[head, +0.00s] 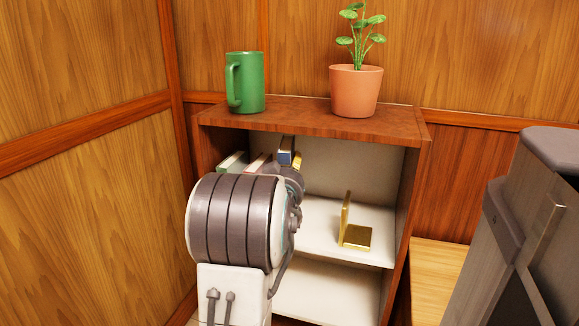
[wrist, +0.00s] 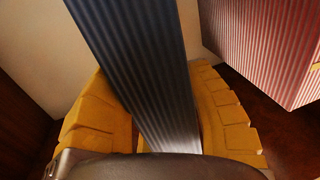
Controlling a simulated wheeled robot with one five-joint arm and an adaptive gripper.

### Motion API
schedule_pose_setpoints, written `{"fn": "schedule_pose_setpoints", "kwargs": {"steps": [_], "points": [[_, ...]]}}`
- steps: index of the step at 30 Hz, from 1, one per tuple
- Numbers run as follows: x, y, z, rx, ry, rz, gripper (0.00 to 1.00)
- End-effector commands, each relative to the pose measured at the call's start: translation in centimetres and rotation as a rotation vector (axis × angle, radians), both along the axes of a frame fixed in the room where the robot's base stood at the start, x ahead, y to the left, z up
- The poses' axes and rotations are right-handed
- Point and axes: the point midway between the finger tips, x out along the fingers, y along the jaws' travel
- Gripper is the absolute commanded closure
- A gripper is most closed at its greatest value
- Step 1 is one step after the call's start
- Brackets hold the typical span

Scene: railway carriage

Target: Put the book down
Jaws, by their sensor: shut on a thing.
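My arm hides most of the gripper and the lower part of the book there. Whether the book touches the shelf cannot be told.
A red book (wrist: 265,45) stands beside the held book. A green book (head: 232,161) is further left in the bookcase. A gold bookend (head: 355,236) stands on the middle shelf, with bare shelf around it. A green mug (head: 246,82) and potted plant (head: 356,91) stand on top.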

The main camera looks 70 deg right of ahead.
Motion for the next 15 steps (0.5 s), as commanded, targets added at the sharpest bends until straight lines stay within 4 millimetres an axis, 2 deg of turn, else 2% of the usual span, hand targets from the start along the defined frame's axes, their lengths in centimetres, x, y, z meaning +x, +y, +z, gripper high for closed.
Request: {"fn": "schedule_pose_setpoints", "kwargs": {"steps": [6, 15], "points": [[0.0, 0.0, -2.1, -0.003, -0.001, 0.0, 0.93], [0.0, 0.0, -4.1, -0.004, -0.001, 0.0, 0.93]]}}
